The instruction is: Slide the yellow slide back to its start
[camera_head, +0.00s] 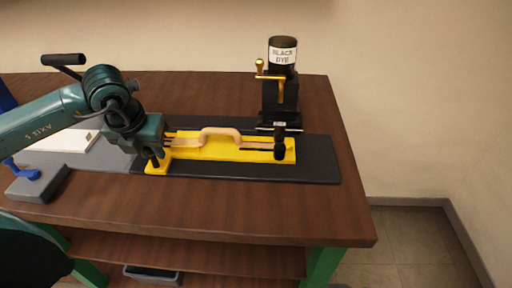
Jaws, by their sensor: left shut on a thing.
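The yellow slide (222,153) is a long flat plate lying on a dark grey base plate (320,160) on the wooden table. A tan arched handle-shaped piece (221,133) and tan strips lie along it. Its right end is under the black dye station (280,110). My left gripper (163,148) is at the slide's left end, shut on a part of it. The gripper body hides the exact grip. A yellow block (157,168) shows just below the gripper. My right gripper is not in view.
The dye station carries a black bottle labelled "BLACK DYE" (283,55) and a gold lever (271,78). At the left are a pale flat board (65,140) and a grey block with a blue handle (38,184). The table's front right is clear.

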